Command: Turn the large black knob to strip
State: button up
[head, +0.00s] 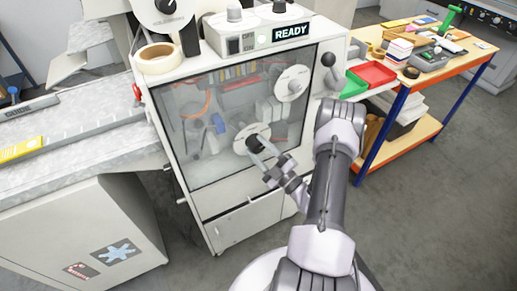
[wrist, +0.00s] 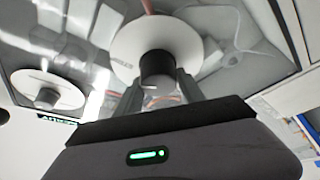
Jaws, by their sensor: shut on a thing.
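The large black knob (head: 253,145) stands out from a round white dial (head: 246,131) low on the machine's glass front. In the wrist view the black knob (wrist: 157,68) shows in front of its white dial (wrist: 190,45), with a finger on each side. My gripper (head: 260,150) is shut on this knob; its fingers (wrist: 157,88) also show in the wrist view. The dial's markings are too small to read, so the knob's setting cannot be told.
Another knob on a white dial (head: 292,83) sits higher right on the same front. The machine's top bears a READY sign (head: 291,32) and a tape roll (head: 158,57). A grey-topped bench (head: 95,125) adjoins at left. A wooden-topped cart (head: 455,62) stands at right. Open floor lies between.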

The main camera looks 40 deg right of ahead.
dwell(0.3)
jog(key=o, duration=1.4)
jog(key=p+v, duration=0.1)
jog(key=v, duration=1.6)
jog(key=shift+s+a+f, duration=0.1)
jog(key=shift+s+f, duration=0.05)
jog(key=shift+s, duration=0.05)
